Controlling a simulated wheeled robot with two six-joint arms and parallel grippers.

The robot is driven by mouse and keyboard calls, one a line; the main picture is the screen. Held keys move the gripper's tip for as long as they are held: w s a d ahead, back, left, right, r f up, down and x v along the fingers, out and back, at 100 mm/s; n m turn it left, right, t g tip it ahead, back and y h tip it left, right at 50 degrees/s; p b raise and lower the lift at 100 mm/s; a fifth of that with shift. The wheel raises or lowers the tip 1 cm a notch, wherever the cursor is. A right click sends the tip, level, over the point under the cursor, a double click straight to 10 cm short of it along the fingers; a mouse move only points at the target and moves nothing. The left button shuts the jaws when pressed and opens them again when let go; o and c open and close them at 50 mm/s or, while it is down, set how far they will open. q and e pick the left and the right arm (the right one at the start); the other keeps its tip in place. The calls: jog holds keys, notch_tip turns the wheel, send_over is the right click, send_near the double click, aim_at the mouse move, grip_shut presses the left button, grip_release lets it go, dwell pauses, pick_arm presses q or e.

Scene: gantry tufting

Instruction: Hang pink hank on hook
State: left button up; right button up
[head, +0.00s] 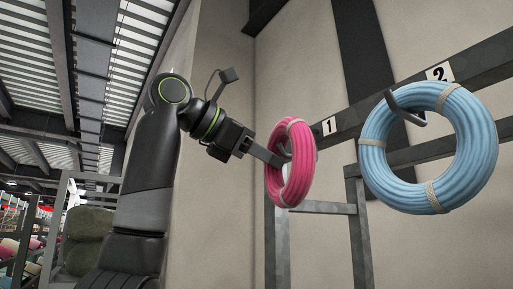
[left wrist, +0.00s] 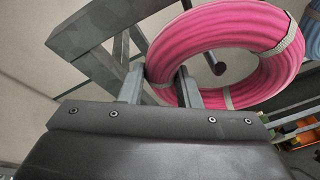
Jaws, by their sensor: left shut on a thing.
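The pink hank (head: 297,180) is a ring with pale bands, upright in front of the label 1 on the rail. My left gripper (head: 276,158) is shut on its near left side. In the left wrist view the two fingers (left wrist: 160,88) straddle the tube of the pink hank (left wrist: 195,30). A dark round-ended hook (left wrist: 216,64) shows within the ring's opening in that view. I cannot tell whether the hank's weight rests on it. My right gripper is not in view.
A blue hank (head: 377,180) hangs on the hook (head: 400,108) below label 2 (head: 440,73), to the right. A grey rail (head: 350,122) and frame post (head: 360,225) stand by the wall. Shelving with rolls is at the lower left.

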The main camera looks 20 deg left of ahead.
aim_at(267, 165)
pick_arm(q)
jog(key=shift+w+d, duration=0.2)
jog(key=shift+w, duration=0.1)
jog(key=shift+w+d+f+b, duration=0.2)
jog(key=shift+w+f+b, duration=0.05)
jog(key=shift+f+b, duration=0.35)
jog(key=shift+w+d+f+b, duration=0.2)
jog(key=shift+w+f+b, duration=0.05)
jog(key=shift+f+b, duration=0.3)
jog(key=o, duration=1)
jog(key=shift+o, duration=0.2)
